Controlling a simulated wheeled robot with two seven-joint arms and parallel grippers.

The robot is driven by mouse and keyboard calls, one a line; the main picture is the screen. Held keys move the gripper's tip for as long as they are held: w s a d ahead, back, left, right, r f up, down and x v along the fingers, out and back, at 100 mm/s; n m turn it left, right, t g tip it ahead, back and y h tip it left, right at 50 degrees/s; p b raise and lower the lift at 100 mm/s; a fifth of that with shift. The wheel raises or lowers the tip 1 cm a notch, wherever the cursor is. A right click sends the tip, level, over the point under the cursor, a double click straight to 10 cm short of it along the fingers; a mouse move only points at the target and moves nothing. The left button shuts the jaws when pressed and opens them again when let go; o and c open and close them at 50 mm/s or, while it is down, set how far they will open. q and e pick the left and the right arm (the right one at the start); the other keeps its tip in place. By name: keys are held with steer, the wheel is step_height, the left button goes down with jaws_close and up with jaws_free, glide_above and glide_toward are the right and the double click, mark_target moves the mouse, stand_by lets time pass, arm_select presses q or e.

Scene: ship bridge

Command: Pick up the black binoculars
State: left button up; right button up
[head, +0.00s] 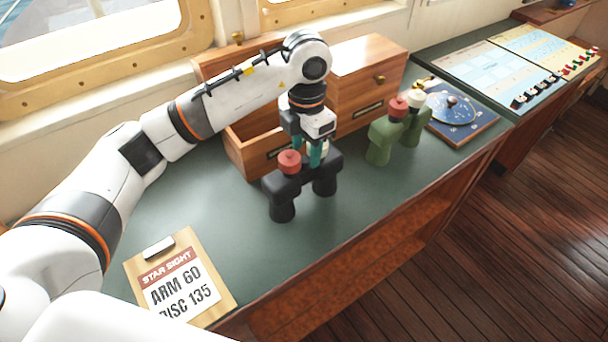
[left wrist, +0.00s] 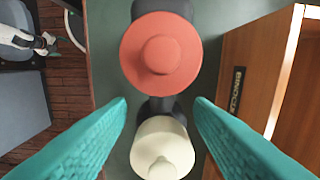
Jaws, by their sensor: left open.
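The black binoculars (head: 283,198) stand upright on the green desk top, with a red cap on one barrel. In the left wrist view the red cap (left wrist: 161,54) and a cream cap (left wrist: 162,148) show from above. My left gripper (head: 315,155) is over the binoculars at the cream-capped barrel. Its teal fingers (left wrist: 160,125) are open, one on each side of that cap with gaps between. The cream cap is mostly hidden by the fingers in the head view.
Green binoculars (head: 380,140) with red and cream caps stand to the right. A wooden drawer box (head: 365,75) stands close behind the black binoculars. A blue dial plate (head: 470,128) lies further right, and a clipboard (head: 222,292) lies at front left. The desk between clipboard and binoculars is clear.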

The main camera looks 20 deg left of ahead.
mark_target(304, 160)
arm_select(q)
steer(key=shift+s+a+f+p, duration=0.1)
steer(key=shift+f+p, duration=0.25)
steer(key=shift+f, duration=0.05)
step_height(304, 160, down, 4)
steer(key=shift+a+r+p, duration=0.1)
steer(key=shift+r+p, duration=0.1)
steer(key=shift+p, duration=0.6)
steer(key=shift+f, duration=0.4)
jaws_close()
steer(key=shift+r, duration=0.1)
